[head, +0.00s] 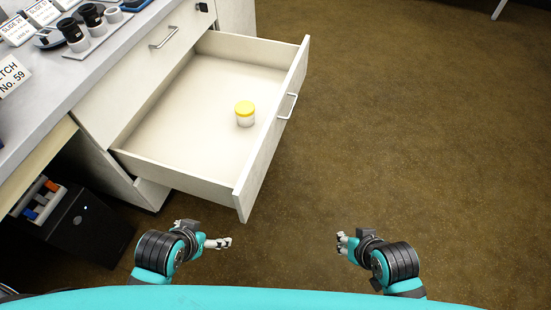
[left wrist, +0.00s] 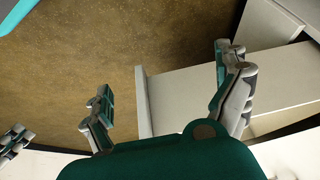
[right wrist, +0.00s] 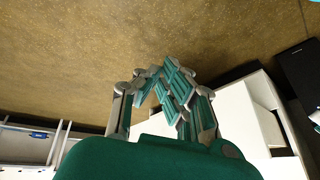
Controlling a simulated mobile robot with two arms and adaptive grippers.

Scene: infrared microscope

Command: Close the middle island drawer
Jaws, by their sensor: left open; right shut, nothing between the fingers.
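The middle island drawer (head: 150,162) is pulled far out of the white island cabinet in the head view. Its front panel (head: 262,150) carries a metal handle (head: 287,106) on the outer face. A small white jar with a yellow lid (head: 245,113) stands upright inside it. My left gripper (head: 228,243) is just below the drawer's near front corner, apart from it. In the left wrist view its fingers (left wrist: 165,85) are spread and empty, with white cabinetry beyond. My right gripper (head: 341,241) is over the floor, right of the drawer. In the right wrist view its fingers (right wrist: 163,75) are together and empty.
The island countertop (head: 95,70) at upper left holds dark cylinders and labelled slide boxes. Another drawer handle (head: 163,38) shows on the closed front below it. A black box with coloured parts (head: 85,230) stands under the counter at left. The brown floor (head: 420,130) is clear to the right.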

